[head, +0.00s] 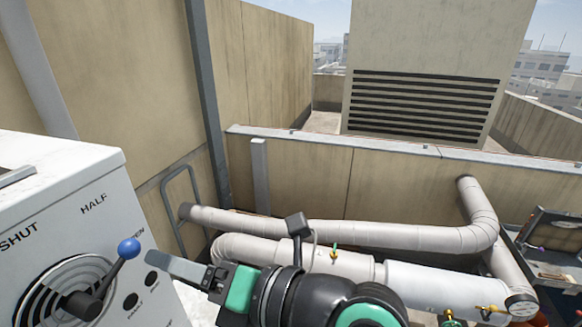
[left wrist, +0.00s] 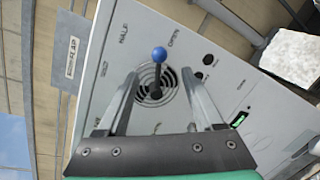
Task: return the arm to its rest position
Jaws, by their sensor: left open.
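My left gripper (head: 152,260) is in the lower part of the head view, its fingers pointing left toward a white control box (head: 60,170). In the left wrist view its two fingers (left wrist: 160,74) are spread apart with nothing held between them. A lever with a blue ball knob (head: 129,248) stands out from the round dial (head: 60,285) on the box, near the partly hidden OPEN label. In the left wrist view the knob (left wrist: 159,54) shows just beyond the fingertips, looking apart from them. My right gripper is in neither view.
Lagged pipes (head: 350,233) run behind my left arm, with small valves and a gauge at the lower right. A low parapet wall (head: 330,175) and a louvred unit (head: 425,100) stand behind. A pale block (left wrist: 293,58) sits beside the panel in the wrist view.

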